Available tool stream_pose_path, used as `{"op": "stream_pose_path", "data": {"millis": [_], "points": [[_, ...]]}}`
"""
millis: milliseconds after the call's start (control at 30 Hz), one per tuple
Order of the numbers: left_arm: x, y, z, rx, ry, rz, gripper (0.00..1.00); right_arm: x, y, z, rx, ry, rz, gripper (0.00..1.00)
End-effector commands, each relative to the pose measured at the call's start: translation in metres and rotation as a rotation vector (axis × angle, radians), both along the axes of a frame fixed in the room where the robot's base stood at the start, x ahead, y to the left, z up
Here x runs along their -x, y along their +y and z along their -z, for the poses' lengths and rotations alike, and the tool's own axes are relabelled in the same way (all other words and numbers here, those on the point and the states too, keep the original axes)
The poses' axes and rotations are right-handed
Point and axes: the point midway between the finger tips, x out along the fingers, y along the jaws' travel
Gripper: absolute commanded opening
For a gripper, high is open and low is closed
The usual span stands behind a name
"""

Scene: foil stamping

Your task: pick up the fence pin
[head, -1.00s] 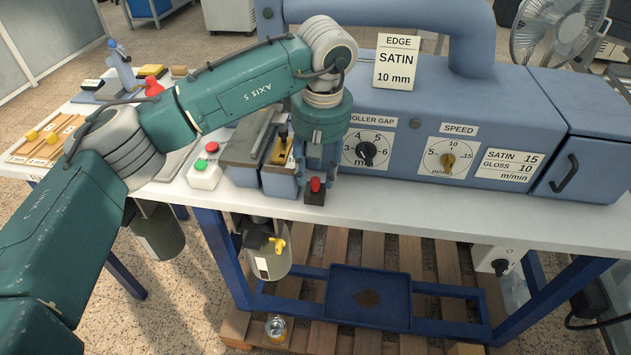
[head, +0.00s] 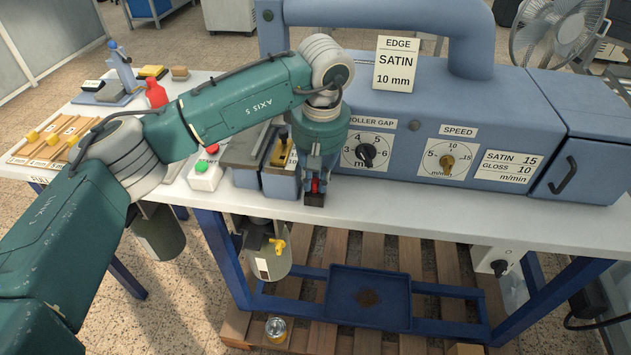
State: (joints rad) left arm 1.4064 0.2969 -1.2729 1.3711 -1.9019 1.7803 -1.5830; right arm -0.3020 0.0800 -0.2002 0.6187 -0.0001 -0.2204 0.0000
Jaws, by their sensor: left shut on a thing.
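A small pin with a red head (head: 315,187), which I take as the fence pin, stands in a dark block (head: 315,199) at the front edge of the bench, beside the blue machine. My left gripper (head: 316,182) points down over it from above. Its fingers are shut around the red head and partly hide it. The pin looks upright and still in the block. My right gripper is out of view.
The brass-coloured fence part (head: 281,147) and the grey feed table (head: 243,146) are just left of the gripper. A button box (head: 206,175) stands further left. The machine front with its roller gap dial (head: 366,152) is close on the right. The white bench top (head: 430,212) is clear at the right.

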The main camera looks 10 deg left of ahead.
Motion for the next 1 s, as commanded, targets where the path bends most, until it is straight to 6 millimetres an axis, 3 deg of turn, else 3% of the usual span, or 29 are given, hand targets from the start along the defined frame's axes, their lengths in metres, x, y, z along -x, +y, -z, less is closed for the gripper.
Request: {"op": "stream_pose_path", "data": {"millis": [167,333,800,1000], "points": [[-0.001,0.0,-0.009,0.001,-0.003,-0.001,0.0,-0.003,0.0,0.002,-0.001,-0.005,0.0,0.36],[-0.001,0.0,-0.032,0.001,-0.006,-0.001,0.0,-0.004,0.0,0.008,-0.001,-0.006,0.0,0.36],[-0.001,-0.001,-0.158,0.001,-0.005,-0.001,0.0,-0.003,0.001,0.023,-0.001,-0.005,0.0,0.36],[0.0,0.0,-0.19,0.0,-0.001,-0.001,0.0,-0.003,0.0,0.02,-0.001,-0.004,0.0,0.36]]}}
